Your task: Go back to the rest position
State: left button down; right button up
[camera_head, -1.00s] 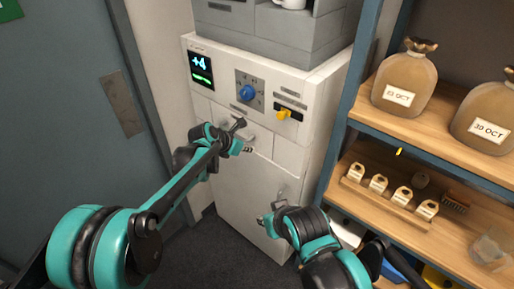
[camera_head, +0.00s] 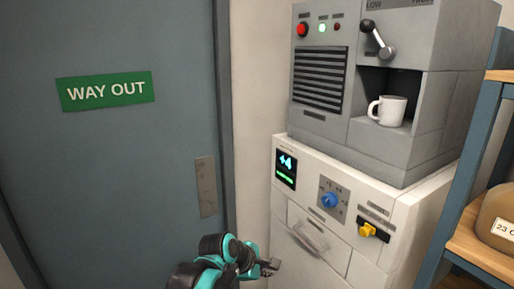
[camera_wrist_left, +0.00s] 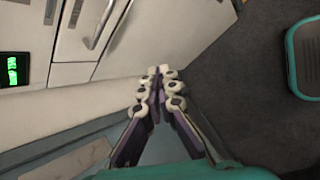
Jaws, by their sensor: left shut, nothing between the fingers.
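My left gripper (camera_head: 268,267) is low in the head view, in front of the white cabinet (camera_head: 310,258). In the left wrist view my left gripper (camera_wrist_left: 163,72) has its fingers together, with nothing between them. It is apart from the drawer handle (camera_head: 308,238), which also shows in the wrist view (camera_wrist_left: 103,22). My right gripper is outside the head view.
A grey machine (camera_head: 425,100) with a white mug (camera_head: 388,110) in its recess stands on the cabinet. The cabinet has a display (camera_head: 286,169), a blue knob (camera_head: 330,200) and a yellow switch (camera_head: 368,230). A door (camera_head: 110,170) is at left, shelving (camera_head: 452,200) at right.

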pick_arm(q)
jog(key=s+a+f+m+y+b, duration=0.2)
jog(key=s+a+f+m+b, duration=0.1)
jog(key=s+a+f+m, duration=0.3)
jog(key=s+a+f+m+t+y+b, duration=0.1)
jog(key=s+a+f+m+y+b, duration=0.2)
jog(key=s+a+f+m, duration=0.3)
jog(key=s+a+m, duration=0.4)
jog(key=s+a, duration=0.4)
jog(key=a, duration=0.1)
jog(key=shift+a+f+m+y, duration=0.25)
jog(key=shift+f+m+y, duration=0.05)
jog(key=shift+f+m, duration=0.1)
